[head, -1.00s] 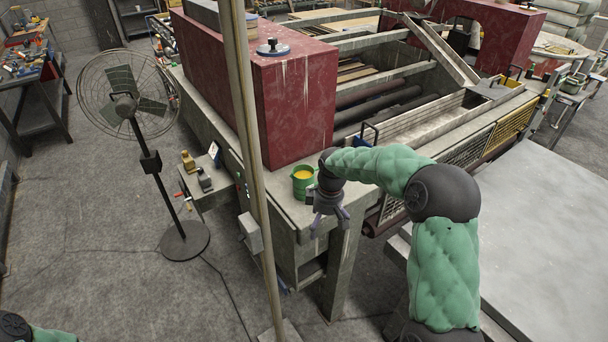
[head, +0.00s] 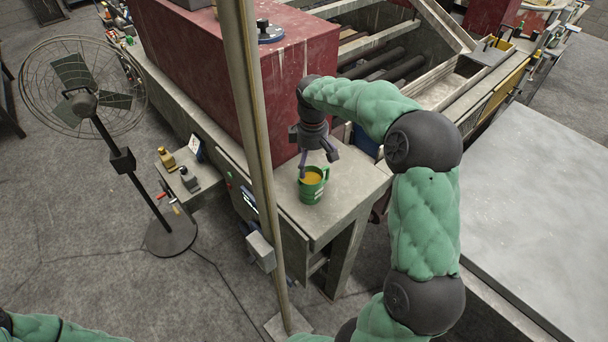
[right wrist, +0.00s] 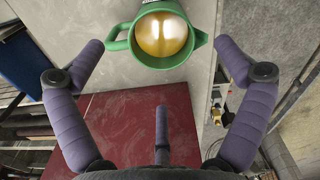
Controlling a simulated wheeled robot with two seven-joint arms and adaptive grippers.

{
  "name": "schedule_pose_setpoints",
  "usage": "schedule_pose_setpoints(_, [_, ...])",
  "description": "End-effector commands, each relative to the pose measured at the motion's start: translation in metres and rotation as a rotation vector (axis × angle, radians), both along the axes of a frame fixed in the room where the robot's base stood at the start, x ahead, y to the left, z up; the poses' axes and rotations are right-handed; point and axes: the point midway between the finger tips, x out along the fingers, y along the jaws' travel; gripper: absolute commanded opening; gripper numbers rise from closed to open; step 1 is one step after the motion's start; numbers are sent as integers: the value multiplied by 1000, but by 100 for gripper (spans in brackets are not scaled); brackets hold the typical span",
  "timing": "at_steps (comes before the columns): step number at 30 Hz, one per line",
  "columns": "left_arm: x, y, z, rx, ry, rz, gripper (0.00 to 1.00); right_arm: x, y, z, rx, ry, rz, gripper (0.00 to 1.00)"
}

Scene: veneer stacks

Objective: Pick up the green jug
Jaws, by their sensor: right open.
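The green jug (head: 312,188) stands upright on the grey corner of the machine's bench, with a yellow-orange content showing inside. In the right wrist view the jug (right wrist: 130,50) is at the top centre, its handle on the left and its spout on the right. My right gripper (head: 318,160) is open, pointing down just above and behind the jug. In the right wrist view its purple fingers (right wrist: 158,85) are spread wide, with nothing between them but the jug beyond. My left gripper is out of view; only part of my left arm shows at the bottom left.
The red machine housing (head: 210,75) stands close behind the jug. A tall post (head: 255,130) rises left of it. A small side shelf (head: 205,180) holds small items. A floor fan (head: 85,95) stands at the left. A pale flat slab (head: 530,210) lies at the right.

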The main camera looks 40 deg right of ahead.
Motion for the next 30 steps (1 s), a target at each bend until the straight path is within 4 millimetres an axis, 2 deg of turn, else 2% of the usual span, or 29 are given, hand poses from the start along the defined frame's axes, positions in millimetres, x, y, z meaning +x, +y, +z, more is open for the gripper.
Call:
schedule_pose_setpoints(9, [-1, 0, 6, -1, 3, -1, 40, -1, 0, -42, 0, 2, -1, 100])
schedule_pose_setpoints(17, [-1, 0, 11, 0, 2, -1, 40, 0, 0, -60, 1, 3, 0, 100])
schedule_pose_setpoints(24, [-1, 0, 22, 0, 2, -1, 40, 0, 0, -93, 1, 3, 0, 100])
schedule_pose_setpoints(30, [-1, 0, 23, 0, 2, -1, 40, 1, 0, -105, 0, 0, -1, 100])
